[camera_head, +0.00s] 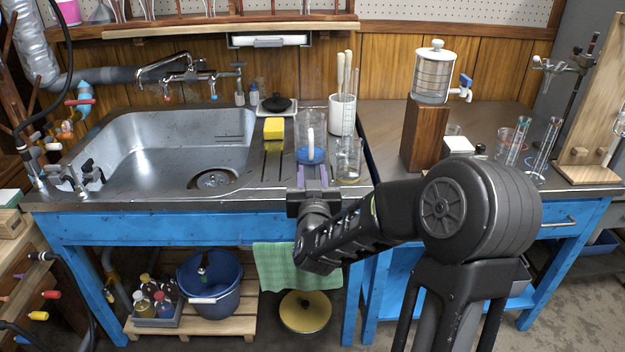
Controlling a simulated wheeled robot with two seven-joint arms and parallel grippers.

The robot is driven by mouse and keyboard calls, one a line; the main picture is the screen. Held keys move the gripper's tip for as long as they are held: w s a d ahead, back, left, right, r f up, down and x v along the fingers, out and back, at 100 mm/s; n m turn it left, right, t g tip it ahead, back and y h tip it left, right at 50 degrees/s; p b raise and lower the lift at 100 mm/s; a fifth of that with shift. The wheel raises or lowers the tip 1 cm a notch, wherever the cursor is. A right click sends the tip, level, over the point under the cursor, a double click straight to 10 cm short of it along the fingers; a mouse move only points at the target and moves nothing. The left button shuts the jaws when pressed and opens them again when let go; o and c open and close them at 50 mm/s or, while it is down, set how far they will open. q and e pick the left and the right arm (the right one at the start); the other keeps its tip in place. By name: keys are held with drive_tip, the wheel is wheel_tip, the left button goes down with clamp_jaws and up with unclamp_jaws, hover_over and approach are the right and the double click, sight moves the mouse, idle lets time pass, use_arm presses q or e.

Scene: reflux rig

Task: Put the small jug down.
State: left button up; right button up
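The small jug (312,128) is clear glass with blue at its bottom and a pale upright handle facing me. It appears upright on the ribbed drainboard right of the sink basin. My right gripper (312,170) reaches in from the front, just below the jug in the picture. Its two fingers look spread apart on either side of the handle's line, with no clear grip on it. The exact gap between fingertips and handle is hard to tell. My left gripper is not in view.
A glass beaker (348,160) stands close to the jug's right, before a white pot (342,116) of rods. A yellow sponge (274,128) and a dark-lidded dish (277,104) are left and behind. The sink (150,150) is left. A wooden block (424,135) stands right.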

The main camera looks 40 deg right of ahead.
drive_tip(key=shift+v, duration=1.55)
